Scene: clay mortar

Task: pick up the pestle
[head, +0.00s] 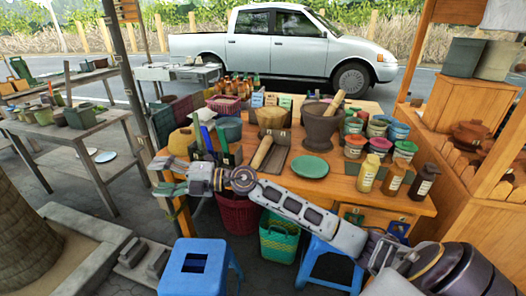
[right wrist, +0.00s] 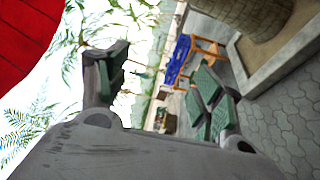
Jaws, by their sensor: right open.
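A brown clay mortar (head: 318,128) stands near the back middle of the wooden table. A light wooden pestle (head: 336,103) leans in it, its upper end sticking out up and to the right; its lower end is hidden inside. My right arm reaches across the front of the table from the lower right. My right gripper (head: 162,177), with green finger pads, is at the table's left front corner, well left of the mortar, open and empty. In the right wrist view its two fingers (right wrist: 158,85) are spread apart with nothing between them. My left gripper is not in view.
The table (head: 335,187) also holds a green plate (head: 310,166), a wooden roller-like piece (head: 262,153) on a tray, several lidded jars at the right and bottles (head: 393,182) at the front right. Blue stools (head: 196,262) and baskets stand below. A wooden shelf stand (head: 470,125) is at the right.

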